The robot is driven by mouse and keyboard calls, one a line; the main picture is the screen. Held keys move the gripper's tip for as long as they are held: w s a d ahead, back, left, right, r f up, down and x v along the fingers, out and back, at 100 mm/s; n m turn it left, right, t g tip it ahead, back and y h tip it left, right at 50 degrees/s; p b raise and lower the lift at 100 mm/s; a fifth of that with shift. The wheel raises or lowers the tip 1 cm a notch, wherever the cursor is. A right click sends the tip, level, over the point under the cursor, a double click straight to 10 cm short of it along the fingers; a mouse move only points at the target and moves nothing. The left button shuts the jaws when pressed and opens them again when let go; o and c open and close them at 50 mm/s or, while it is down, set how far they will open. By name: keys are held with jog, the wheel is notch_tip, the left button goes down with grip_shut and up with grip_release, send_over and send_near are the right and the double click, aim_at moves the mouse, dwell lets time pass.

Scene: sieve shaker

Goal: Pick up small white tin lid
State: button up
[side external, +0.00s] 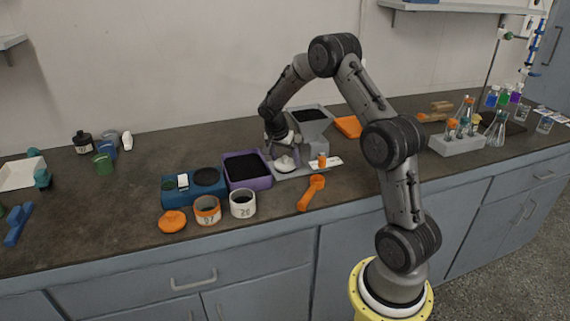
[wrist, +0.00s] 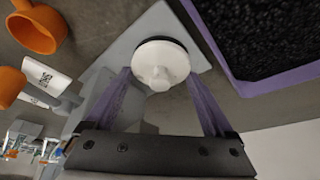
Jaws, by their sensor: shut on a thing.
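The small white tin lid (side external: 286,165) is round with a raised knob. In the wrist view the lid (wrist: 160,64) lies between the tips of my gripper's two purple fingers (wrist: 162,88), knob toward the camera. My gripper (side external: 281,156) points down and is shut on the lid. The lid is over or on a grey plate (side external: 296,170) in front of the grey machine; I cannot tell whether it touches. A white tin marked 20 (side external: 243,204) stands open at the front, and an orange-banded tin (side external: 207,211) stands beside it.
A purple tray of black grains (side external: 246,171) is close on the left of my gripper. A blue scale (side external: 195,187) stands beyond it. An orange scoop (side external: 312,191) and an orange lid (side external: 172,222) lie near the front. The grey machine (side external: 310,123) is just behind.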

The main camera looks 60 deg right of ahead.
aim_at(285, 157)
jog(key=shift+r, duration=0.1)
jog(key=shift+r, duration=0.65)
notch_tip(285, 157, up, 2)
jog(key=shift+r, duration=0.2)
jog(key=s+a, duration=2.2)
jog(key=w+a+r, duration=0.3)
jog(key=w+r, duration=0.7)
jog(key=r, duration=0.4)
jog(key=shift+w+d+f, duration=0.4)
jog(key=shift+w+f, duration=1.8)
jog(key=shift+w, duration=0.05)
jog(key=shift+w+d+f, duration=0.35)
jog(key=shift+w+f, duration=1.85)
jog(key=shift+w, duration=0.1)
jog(key=shift+w+d+f, duration=0.4)
jog(key=shift+w+f, duration=1.8)
jog(key=shift+w, duration=0.05)
